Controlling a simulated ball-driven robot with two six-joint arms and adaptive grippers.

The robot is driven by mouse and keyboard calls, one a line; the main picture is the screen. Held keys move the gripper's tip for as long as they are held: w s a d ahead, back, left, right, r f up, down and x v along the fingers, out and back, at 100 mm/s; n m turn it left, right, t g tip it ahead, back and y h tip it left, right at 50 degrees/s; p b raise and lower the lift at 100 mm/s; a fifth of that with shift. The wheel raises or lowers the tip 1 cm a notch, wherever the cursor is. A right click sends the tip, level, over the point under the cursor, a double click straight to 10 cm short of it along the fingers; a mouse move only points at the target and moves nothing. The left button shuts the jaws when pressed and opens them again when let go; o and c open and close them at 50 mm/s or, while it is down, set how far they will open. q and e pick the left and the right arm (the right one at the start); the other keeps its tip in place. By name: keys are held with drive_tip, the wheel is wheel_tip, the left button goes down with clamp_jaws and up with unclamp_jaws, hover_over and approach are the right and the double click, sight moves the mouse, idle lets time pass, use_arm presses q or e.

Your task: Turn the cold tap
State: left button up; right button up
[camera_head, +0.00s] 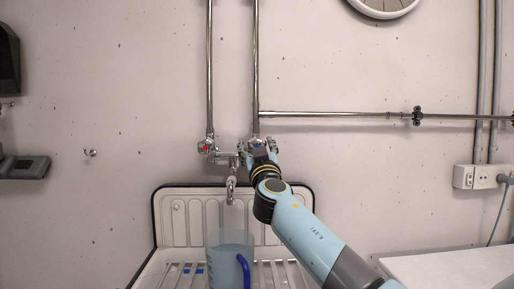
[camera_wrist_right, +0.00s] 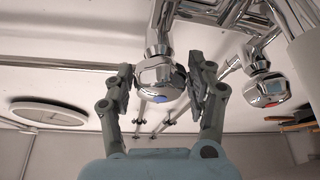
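The cold tap (camera_head: 257,143) is a chrome knob with a blue mark, on the wall pipework above the sink. In the right wrist view the cold tap (camera_wrist_right: 160,80) sits between the fingers of my right gripper (camera_wrist_right: 161,78). In the head view my right gripper (camera_head: 257,147) reaches up to the tap from the lower right. Its fingers are spread, one on each side of the knob; whether they touch it is unclear. The spout (camera_head: 231,188) hangs to the lower left. My left gripper is out of view.
The red-marked hot tap (camera_head: 204,147) is just left of the cold one and also shows in the right wrist view (camera_wrist_right: 268,90). A pitcher (camera_head: 228,255) with a blue handle stands below the spout in the sink (camera_head: 180,212). Pipes run up the wall.

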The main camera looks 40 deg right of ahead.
drive_tip(key=c, duration=0.7)
drive_tip(key=shift+n+y+b, duration=0.35)
drive_tip(key=shift+n+y, duration=0.35)
drive_tip(key=shift+n, duration=0.7)
drive_tip(key=shift+c, duration=0.2)
drive_tip(key=o, duration=1.2)
drive_tip(key=v, duration=1.2)
drive_tip(key=shift+f, duration=0.15)
